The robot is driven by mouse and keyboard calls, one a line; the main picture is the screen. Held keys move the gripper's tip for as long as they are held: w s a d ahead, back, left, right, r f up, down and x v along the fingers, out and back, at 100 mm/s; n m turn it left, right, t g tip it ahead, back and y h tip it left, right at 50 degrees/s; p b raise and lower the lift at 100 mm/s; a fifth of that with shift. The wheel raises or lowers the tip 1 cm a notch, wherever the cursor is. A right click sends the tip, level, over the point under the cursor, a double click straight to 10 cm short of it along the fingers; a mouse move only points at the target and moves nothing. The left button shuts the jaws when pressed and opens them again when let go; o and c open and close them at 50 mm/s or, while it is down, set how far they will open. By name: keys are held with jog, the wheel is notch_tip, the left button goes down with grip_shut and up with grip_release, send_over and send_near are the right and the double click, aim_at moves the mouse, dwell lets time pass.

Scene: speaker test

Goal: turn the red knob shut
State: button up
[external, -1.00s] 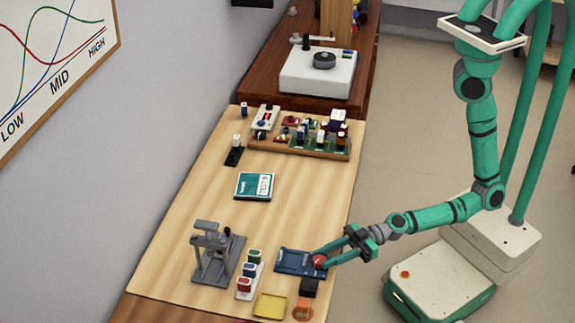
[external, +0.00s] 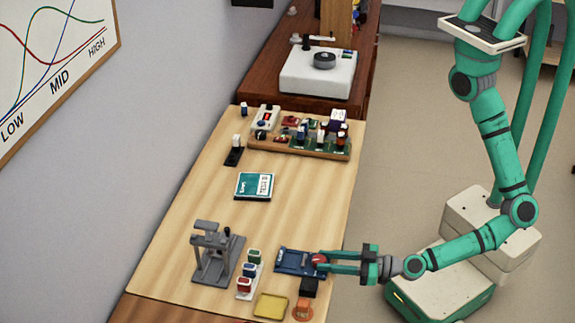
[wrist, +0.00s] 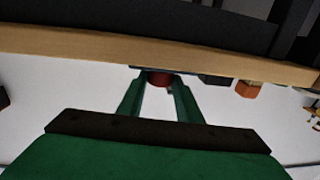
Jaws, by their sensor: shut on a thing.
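The red knob (external: 319,259) sits at the right end of the blue device (external: 290,262), near the table's right edge. My gripper (external: 321,261) reaches in level from the right, with its fingers shut on the red knob. In the wrist view the red knob (wrist: 160,79) shows between the two green fingertips (wrist: 159,86). The knob's far side and most of the blue device are hidden in that view.
A black block (external: 309,287) and an orange piece (external: 302,310) stand just in front of the blue device. A yellow tray (external: 270,306), a rack of coloured blocks (external: 249,272) and a grey stand (external: 217,257) are to the left.

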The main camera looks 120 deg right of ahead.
jog(key=m+g+h, duration=0.1)
jog(key=g, duration=0.1)
jog(key=w+m+g+h, duration=0.1)
jog(key=m+g+h, duration=0.1)
jog(key=a+m+g+h, duration=0.1)
jog(key=m+g+h, duration=0.1)
jog(key=shift+w+g, duration=0.15)
jog(key=shift+g, duration=0.25)
jog(key=shift+w+f+m+g+h, duration=0.1)
jog(key=shift+m+g+h, duration=0.15)
jog(key=shift+m+g, duration=0.6)
jog(key=shift+w+r+m+g+h, duration=0.15)
jog(key=shift+m+g, duration=0.4)
jog(key=shift+g, duration=0.55)
jog(key=shift+w+f+m+g+h, duration=0.15)
jog(key=shift+m+g+h, duration=0.15)
jog(key=shift+m+g, duration=0.55)
jog(key=shift+g, duration=0.4)
jog(key=shift+s, duration=0.1)
jog(key=o, duration=0.8)
jog(key=shift+a, duration=0.1)
